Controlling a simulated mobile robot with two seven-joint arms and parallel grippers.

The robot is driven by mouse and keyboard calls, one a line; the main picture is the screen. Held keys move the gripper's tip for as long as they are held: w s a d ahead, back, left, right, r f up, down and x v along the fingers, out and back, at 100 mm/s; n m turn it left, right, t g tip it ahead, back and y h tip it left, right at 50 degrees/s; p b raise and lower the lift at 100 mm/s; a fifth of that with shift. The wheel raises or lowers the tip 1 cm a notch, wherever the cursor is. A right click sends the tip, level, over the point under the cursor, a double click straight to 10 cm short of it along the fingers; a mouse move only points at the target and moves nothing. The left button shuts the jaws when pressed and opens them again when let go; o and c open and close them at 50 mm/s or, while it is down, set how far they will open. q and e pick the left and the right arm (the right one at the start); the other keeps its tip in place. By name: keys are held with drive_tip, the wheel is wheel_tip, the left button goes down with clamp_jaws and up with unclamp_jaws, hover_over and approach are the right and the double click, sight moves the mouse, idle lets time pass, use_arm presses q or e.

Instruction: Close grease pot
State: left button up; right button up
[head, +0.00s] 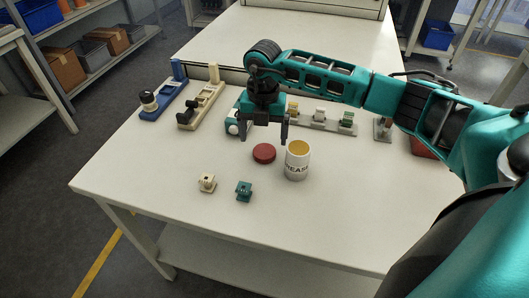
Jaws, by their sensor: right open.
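The grease pot (298,165) is a white cylinder with dark lettering. It stands upright and open on the table, with yellow grease showing at its top. A round red lid (264,153) lies flat on the table just left of the pot, apart from it. My right gripper (264,143) points down above the lid and left of the pot. Its two fingers are spread and nothing is between them. I cannot tell its exact height over the lid. My left gripper is not in view.
A cream connector (207,182) and a teal connector (244,190) stand on the table in front of the lid. Behind are a blue fixture (163,104), a beige fixture (200,106) and a grey rack (325,120) with connectors. The table's front right is clear.

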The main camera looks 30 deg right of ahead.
sight(264, 152)
wheel_tip(264, 152, down, 5)
drive_tip(key=shift+s+f, duration=0.1)
idle(0.3)
drive_tip(key=shift+c, duration=0.2)
drive_tip(key=c, duration=1.2)
drive_tip(key=shift+o, duration=0.2)
wheel_tip(264, 152, up, 20)
drive_tip(key=shift+p, duration=0.4)
